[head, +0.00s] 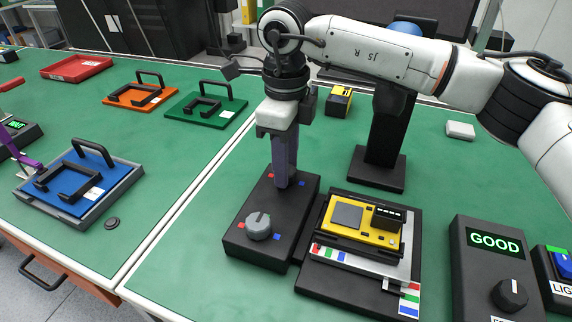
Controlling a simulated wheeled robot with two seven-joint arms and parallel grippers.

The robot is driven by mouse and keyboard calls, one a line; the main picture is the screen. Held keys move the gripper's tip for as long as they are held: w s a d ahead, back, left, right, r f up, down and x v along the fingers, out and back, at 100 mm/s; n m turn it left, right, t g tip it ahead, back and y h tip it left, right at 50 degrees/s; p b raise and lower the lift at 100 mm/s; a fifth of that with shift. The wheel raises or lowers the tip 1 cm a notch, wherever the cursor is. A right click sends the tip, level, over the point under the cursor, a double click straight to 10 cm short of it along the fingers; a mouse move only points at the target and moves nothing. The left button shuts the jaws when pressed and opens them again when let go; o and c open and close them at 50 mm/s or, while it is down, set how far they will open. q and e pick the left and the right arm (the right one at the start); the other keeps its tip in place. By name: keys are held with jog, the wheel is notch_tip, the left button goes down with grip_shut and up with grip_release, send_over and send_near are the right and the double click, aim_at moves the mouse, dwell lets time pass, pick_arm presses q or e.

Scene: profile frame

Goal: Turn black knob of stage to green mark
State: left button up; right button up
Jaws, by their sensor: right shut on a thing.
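My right gripper (285,182) points straight down over the far end of a black control box (238,250), its purple fingers closed at the box top. The black knob there is hidden by the fingers. A grey knob (258,226) sits on the near end of the box. Small red and blue marks lie around both knob places; I cannot make out a green mark on the box. The stage (318,275) stands right of the box, with striped red, green and blue marks and a yellow piece (345,232) on top. My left gripper (30,161) shows only partly at the left edge.
A device reading GOOD (460,270) with its own black knob (510,293) stands at the right. A black post (385,140) stands behind the stage.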

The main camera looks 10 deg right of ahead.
jog(key=shift+m, duration=1)
jog(key=shift+m+b, duration=0.5)
jog(key=shift+m, duration=0.4)
jog(key=m, duration=0.2)
jog(key=shift+m+b, duration=0.3)
jog(key=shift+m, duration=0.1)
jog(key=m, duration=0.3)
jog(key=shift+m+b, duration=0.3)
jog(key=shift+b, duration=0.05)
pick_arm(q)
jog(key=shift+w+d+f+b, duration=0.15)
jog(key=shift+d+f, duration=0.1)
jog(key=shift+f, duration=0.2)
jog(key=shift+w+d+f+b, duration=0.1)
jog(key=shift+d+f+b, duration=0.1)
jog(key=shift+f, duration=0.25)
pick_arm(e)
jog(key=m, duration=0.4)
jog(key=o, duration=1)
jog(key=shift+o, duration=0.2)
